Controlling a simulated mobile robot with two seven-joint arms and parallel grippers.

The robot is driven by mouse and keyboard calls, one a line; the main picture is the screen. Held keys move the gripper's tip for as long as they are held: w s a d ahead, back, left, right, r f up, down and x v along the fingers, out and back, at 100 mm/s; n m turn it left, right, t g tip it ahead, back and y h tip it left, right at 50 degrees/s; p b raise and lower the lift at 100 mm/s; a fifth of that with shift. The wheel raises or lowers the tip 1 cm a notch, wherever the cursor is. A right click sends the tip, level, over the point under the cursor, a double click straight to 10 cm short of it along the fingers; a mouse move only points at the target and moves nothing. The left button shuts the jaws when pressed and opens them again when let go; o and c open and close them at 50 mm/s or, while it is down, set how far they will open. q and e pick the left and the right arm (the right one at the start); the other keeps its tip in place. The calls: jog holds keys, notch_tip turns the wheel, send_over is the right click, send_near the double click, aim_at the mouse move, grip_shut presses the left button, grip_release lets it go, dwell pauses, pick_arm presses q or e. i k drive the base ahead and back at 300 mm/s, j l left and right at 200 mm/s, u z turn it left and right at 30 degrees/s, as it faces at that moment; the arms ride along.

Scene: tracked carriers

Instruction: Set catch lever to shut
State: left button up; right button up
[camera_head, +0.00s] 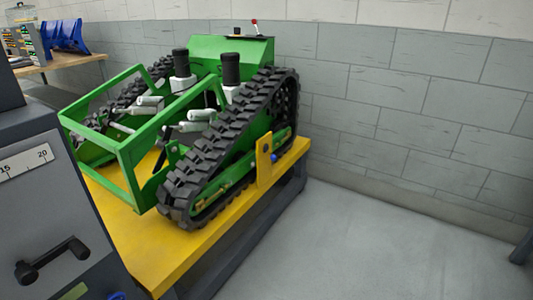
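A green tracked carrier (240,47) with black rubber tracks (205,165) stands on a yellow-topped bench (155,250). A small lever with a red knob (254,22) stands up on top of its body at the back. Neither of my grippers is in view.
A dark grey housing with a number scale (25,162) and a black crank handle (52,260) fills the left foreground. A wooden table (75,60) with a blue part (66,37) stands at the back left. The floor (370,245) right of the bench is clear, up to a grey block wall.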

aim_at(273, 158)
jog(key=i+l+u, duration=0.35)
jog(key=i+l, duration=0.15)
jog(key=i+l+u, duration=0.3)
jog(key=i+l, duration=0.2)
jog(key=l, duration=0.15)
